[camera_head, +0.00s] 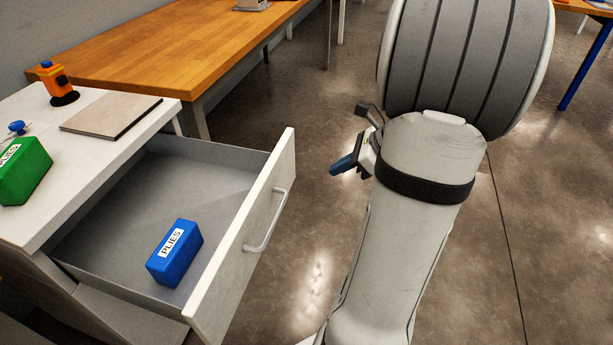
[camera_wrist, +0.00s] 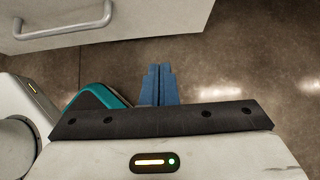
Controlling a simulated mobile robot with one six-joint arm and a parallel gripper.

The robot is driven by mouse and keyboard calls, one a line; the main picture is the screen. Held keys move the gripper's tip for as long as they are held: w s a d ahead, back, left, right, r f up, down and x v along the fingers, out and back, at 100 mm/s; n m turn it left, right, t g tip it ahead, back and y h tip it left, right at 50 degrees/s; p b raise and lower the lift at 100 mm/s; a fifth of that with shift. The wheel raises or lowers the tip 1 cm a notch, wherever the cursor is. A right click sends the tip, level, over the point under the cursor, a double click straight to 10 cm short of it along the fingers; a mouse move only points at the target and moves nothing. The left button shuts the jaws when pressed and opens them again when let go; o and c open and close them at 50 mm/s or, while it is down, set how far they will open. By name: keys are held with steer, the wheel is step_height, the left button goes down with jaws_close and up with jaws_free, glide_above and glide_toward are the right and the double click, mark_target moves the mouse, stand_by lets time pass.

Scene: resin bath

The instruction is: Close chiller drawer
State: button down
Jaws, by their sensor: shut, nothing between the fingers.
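The chiller drawer (camera_head: 253,245) is pulled well out from its white cabinet (camera_head: 60,215). Its front panel faces right and carries a pale bar handle (camera_head: 267,222). A blue box labelled PLIES (camera_head: 175,253) lies inside on the drawer floor. My gripper (camera_head: 338,168) is to the right of the drawer front, apart from it, and partly hidden by my arm. In the wrist view its blue fingers (camera_wrist: 159,72) are together with nothing between them. The drawer front (camera_wrist: 160,18) and its handle (camera_wrist: 72,27) show at the top left there, ahead of the fingers and not touching them.
On the cabinet top are a green box (camera_head: 22,170), a grey flat slab (camera_head: 112,116) and an orange device (camera_head: 57,83). A wooden table (camera_head: 170,45) stands behind. Bare floor (camera_head: 305,235) lies between the drawer front and my arm.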

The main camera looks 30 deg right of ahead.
mark_target(284, 184)
steer(key=shift+w+a+r+b+x, duration=0.3)
steer(key=shift+b+x, duration=0.3)
steer(key=shift+x, duration=1.45)
steer(key=shift+w+a+r+b+x, duration=0.2)
steer(key=shift+r+b+x, duration=0.3)
steer(key=shift+x, duration=1.6)
steer(key=shift+w+a+r+b+x, duration=0.25)
steer(key=shift+b+x, duration=0.45)
steer(key=shift+x, duration=1.35)
